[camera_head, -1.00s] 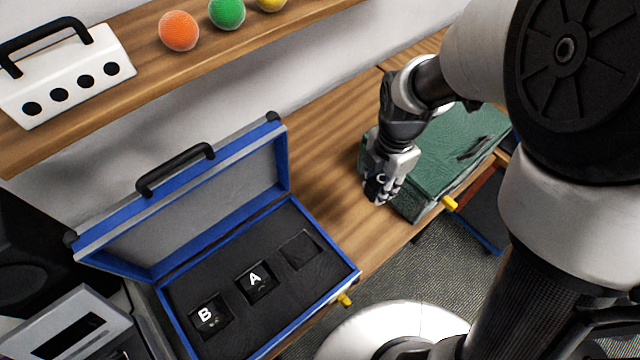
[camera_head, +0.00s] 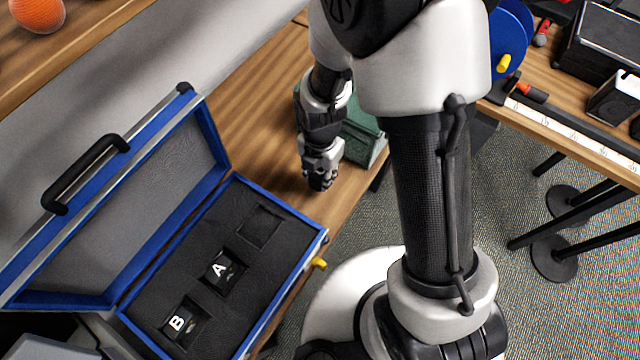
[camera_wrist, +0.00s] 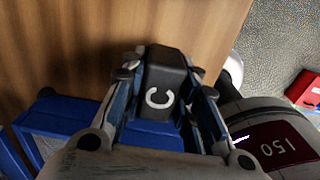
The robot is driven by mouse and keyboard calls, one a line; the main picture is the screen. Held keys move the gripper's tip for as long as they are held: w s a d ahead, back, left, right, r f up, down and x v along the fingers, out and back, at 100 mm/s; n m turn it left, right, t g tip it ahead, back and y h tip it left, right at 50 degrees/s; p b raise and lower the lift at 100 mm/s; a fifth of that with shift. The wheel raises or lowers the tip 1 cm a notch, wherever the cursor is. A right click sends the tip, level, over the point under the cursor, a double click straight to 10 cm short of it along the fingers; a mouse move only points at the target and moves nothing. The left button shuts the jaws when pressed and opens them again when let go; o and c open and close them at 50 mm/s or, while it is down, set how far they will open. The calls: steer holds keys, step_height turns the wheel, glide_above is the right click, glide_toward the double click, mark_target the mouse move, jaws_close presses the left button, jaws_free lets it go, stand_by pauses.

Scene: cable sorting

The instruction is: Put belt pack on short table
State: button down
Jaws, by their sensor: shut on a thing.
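A black belt pack marked C (camera_wrist: 166,65) is between the fingers of my gripper (camera_head: 320,183) in the wrist view, with wood below it. In the head view my gripper is above the wooden bench (camera_head: 262,125), and the pack is hard to make out there. Two more black packs, marked A (camera_head: 220,271) and B (camera_head: 183,323), sit in the open blue case (camera_head: 215,140). The case's third slot (camera_head: 260,225) is empty. A second wooden table (camera_head: 548,72) stands at the right. I cannot tell which table is the short one.
A green case (camera_head: 362,138) lies on the bench behind my gripper, partly hidden by my arm. The right table holds a black box (camera_head: 605,40), a ruler-like strip (camera_head: 575,135) and tools. Carpeted floor separates the two tables.

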mark_target(320, 183)
steer(key=shift+f+b, duration=0.8)
steer(key=shift+f, duration=1.6)
steer(key=shift+f, duration=0.1)
steer(key=c, duration=1.2)
jaws_free()
steer(key=shift+c, duration=0.2)
